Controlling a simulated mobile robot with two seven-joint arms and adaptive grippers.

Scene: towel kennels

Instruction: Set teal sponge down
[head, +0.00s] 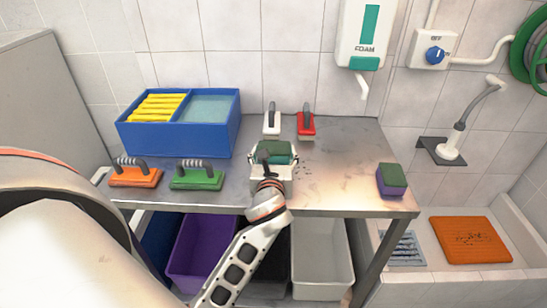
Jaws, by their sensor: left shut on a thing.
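The teal sponge (281,147) is a dark blue-green block over the middle of the steel table (340,165). My left gripper (266,157) is shut on it from the near side and hides part of it. White surfaces show just below and beside the sponge, partly hidden by my gripper. I cannot tell whether the sponge touches what is under it. My right gripper is not in view.
A blue divided bin (175,142) holds yellow cloths. Orange (135,178) and green (197,179) brushes lie at left. White (271,122) and red (306,124) tools stand behind. A purple-green sponge (392,180) sits at the right edge. Table around the right is clear.

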